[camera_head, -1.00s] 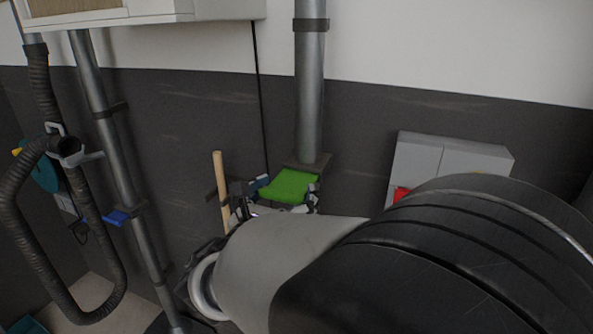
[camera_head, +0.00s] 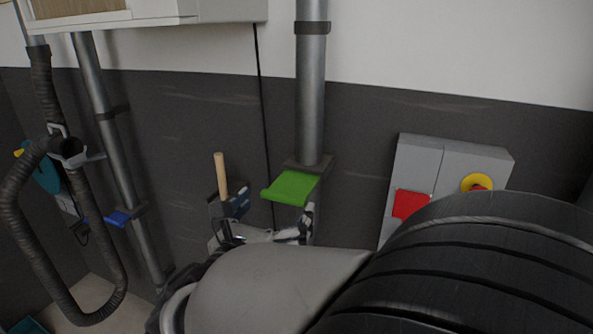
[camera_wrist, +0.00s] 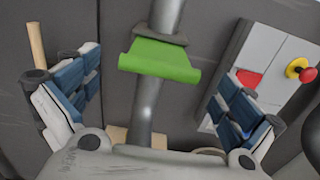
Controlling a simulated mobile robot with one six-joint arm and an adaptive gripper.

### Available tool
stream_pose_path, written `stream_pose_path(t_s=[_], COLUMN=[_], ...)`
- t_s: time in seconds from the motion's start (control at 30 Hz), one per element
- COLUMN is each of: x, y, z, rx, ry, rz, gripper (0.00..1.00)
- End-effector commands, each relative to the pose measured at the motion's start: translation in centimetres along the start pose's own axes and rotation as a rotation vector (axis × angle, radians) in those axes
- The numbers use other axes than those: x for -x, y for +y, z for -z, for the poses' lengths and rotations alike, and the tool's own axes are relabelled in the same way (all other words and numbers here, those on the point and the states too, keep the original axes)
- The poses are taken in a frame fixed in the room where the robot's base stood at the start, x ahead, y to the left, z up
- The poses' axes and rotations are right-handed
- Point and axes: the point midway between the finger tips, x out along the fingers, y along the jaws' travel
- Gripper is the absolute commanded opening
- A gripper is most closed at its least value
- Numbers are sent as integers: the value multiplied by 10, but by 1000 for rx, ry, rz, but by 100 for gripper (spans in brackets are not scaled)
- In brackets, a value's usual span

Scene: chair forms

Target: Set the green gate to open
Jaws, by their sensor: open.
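The green gate (camera_head: 290,187) is a flat plate with a bent lip, standing out from a dark collar on the grey vertical pipe. It also shows in the wrist view (camera_wrist: 160,60), in the upper middle, fully uncovered. My gripper (camera_head: 267,214) is open and empty, just below and in front of the gate in the head view. In the wrist view my gripper (camera_wrist: 155,98) has its blue-padded fingers wide apart on either side of the pipe, and the gate lies between and beyond them, apparently untouched. My arm hides the lower pipe in the head view.
A grey box with a red panel (camera_head: 411,205) and a yellow-and-red button (camera_head: 477,183) is on the wall to the right. A wooden stick (camera_head: 221,176) stands left of the gate. Further left are a blue gate (camera_head: 118,218) and a black hose (camera_head: 14,205).

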Motion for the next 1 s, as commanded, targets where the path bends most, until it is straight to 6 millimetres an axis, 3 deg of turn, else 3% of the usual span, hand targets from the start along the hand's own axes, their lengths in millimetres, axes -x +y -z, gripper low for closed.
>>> stream_pose_path(t_s=[0.1, 0.33, 0.8, 0.9, 0.97, 1.0], x=[28, 62, 69, 61, 52, 46], y=[2, 1, -2, -20, -43, -65], z=[0, 0, 0, 1, 4, 7], rx=[1, 0, -3, -39, -89, -139], ry=[0, 0, 3, 32, 73, 108], rz=[-6, -2, 5, 53, 117, 176], gripper=[100, 100, 100, 100, 100, 100])
